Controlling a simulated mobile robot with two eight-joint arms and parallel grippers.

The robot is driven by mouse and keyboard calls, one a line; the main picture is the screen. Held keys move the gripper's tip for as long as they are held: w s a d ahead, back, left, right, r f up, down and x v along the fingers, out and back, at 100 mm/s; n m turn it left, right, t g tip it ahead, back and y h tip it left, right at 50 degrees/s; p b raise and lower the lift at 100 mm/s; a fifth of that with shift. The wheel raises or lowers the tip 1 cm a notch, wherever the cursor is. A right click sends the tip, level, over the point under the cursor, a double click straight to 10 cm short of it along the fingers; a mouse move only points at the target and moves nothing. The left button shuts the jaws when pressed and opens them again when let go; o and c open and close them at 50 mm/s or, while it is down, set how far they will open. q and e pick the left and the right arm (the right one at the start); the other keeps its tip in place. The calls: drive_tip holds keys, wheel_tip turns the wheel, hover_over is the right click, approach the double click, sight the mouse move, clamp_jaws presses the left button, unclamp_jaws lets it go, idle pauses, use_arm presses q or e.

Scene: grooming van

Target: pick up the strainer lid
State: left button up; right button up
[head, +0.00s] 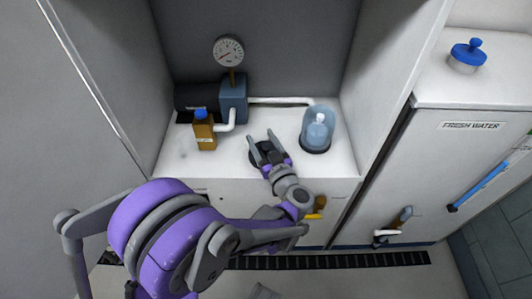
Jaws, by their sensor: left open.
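My left gripper (261,138) is over the white counter, its two grey fingers spread and pointing to the back. A dark round piece (263,154) shows between and under the fingers, partly hidden by them. It may be the strainer lid, but I cannot tell for sure. I see nothing held between the fingers, and contact with the dark piece cannot be told. To the right stands a clear bluish container (318,130) with a dark base ring and a pale knobbed part inside. My right gripper is not in view.
A blue and black pump (233,98) with a round gauge (228,50) stands at the back left. An amber bottle (204,132) with a blue cap is before it. Cabinet walls close in the counter (185,163) on both sides. A fresh water tank (470,104) stands right.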

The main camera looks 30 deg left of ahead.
use_arm(q)
clamp_jaws()
idle(0.3)
